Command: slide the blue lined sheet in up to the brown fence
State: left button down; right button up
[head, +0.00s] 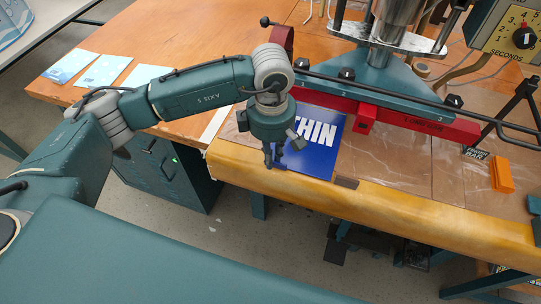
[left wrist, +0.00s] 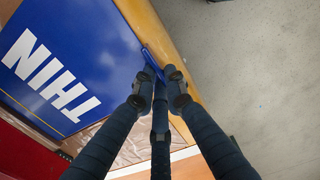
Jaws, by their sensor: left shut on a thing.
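A flat blue sheet (head: 317,150) with large white letters reading THIN lies at the front edge of the wooden bench, below a long red bar (head: 400,118). It also shows in the left wrist view (left wrist: 85,45). My left gripper (head: 274,161) is at the sheet's near left edge, over the bench front. In the left wrist view its fingertips (left wrist: 161,82) are shut on a blue edge piece of the sheet (left wrist: 151,62). The arm hides part of the sheet's left side. I cannot clearly make out a brown fence. My right gripper is not in view.
Several pale papers (head: 103,71) lie on the bench at the left. A metal press column (head: 397,22) stands behind the red bar. An orange block (head: 501,174) is at the right.

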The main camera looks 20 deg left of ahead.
pick_arm(q)
jog(key=shift+f, duration=0.15)
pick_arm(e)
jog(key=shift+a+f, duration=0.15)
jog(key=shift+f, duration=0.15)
pick_arm(q)
jog(key=shift+w, duration=0.1)
jog(key=c, duration=1.7)
grip_release()
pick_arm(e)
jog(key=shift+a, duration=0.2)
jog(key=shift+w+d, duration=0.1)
